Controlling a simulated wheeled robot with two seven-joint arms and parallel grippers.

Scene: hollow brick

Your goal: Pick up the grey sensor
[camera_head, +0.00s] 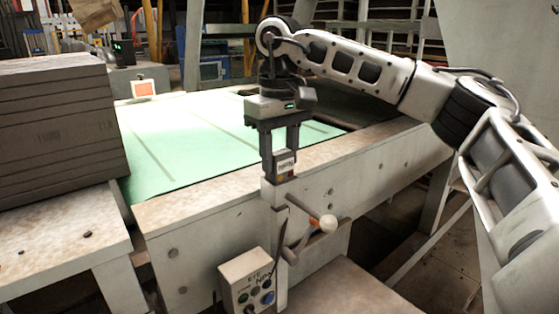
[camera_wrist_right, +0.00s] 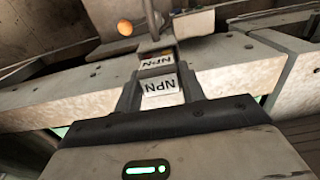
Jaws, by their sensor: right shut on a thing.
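The grey sensor (camera_head: 285,163) is a small dark grey block with a white label and a yellow and red patch at its lower end. My right gripper (camera_head: 280,160) points down and is shut on it, above the near edge of the bench. In the right wrist view the sensor (camera_wrist_right: 160,90) sits between the two fingers of my right gripper (camera_wrist_right: 159,88), with white labels reading NPN. I cannot tell whether its lower end touches the bracket below. My left gripper is not in view.
A bench with a green top (camera_head: 190,150) lies behind the sensor. Below is a metal bracket with an orange-tipped rod (camera_head: 326,223), and a control box (camera_head: 250,281) with buttons. A brown stack (camera_head: 60,130) stands at left. The green surface is mostly clear.

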